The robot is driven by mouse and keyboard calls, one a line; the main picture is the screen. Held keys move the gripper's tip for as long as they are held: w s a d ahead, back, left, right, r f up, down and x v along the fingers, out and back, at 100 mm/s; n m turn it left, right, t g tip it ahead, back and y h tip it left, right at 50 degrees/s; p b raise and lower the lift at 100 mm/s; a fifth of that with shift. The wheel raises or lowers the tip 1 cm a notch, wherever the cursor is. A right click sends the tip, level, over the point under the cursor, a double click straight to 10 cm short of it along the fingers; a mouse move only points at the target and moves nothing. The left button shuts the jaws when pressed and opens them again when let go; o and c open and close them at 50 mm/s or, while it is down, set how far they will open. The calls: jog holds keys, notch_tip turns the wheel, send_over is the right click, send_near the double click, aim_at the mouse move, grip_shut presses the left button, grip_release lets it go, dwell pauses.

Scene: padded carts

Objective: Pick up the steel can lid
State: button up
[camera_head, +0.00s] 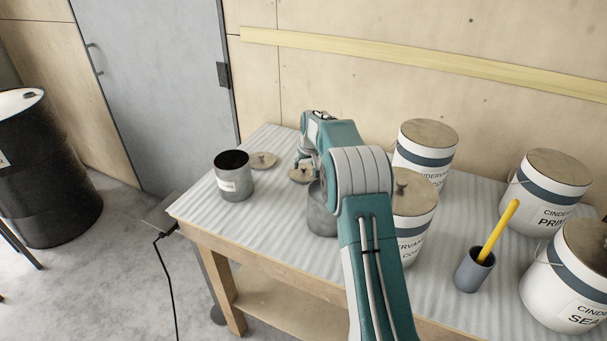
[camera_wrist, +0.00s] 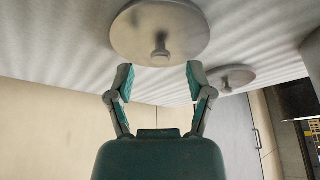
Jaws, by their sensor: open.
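A round steel lid (camera_wrist: 160,25) with a small knob (camera_wrist: 160,52) fills the top middle of the wrist view, lying on the table. In the head view this lid (camera_head: 301,175) shows just below my gripper (camera_head: 303,160), partly hidden by it. In the wrist view my gripper (camera_wrist: 160,78) is open and empty, its two fingers apart on either side of the knob's line; I cannot tell whether they touch the lid. A second similar lid (camera_head: 263,160) lies to the left, and shows at right in the wrist view (camera_wrist: 237,73).
An open grey can (camera_head: 236,184) stands left of the lids. Another grey can (camera_head: 320,218) is partly behind my arm. White labelled buckets (camera_head: 545,195) and a cup (camera_head: 472,273) with a yellow handle crowd the right. The table's left front corner (camera_head: 200,213) is bare.

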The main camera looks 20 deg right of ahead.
aim_at(304, 171)
jog(key=x, duration=0.2)
jog(key=shift+w+f, duration=0.15)
jog(key=shift+f, duration=0.2)
grip_shut()
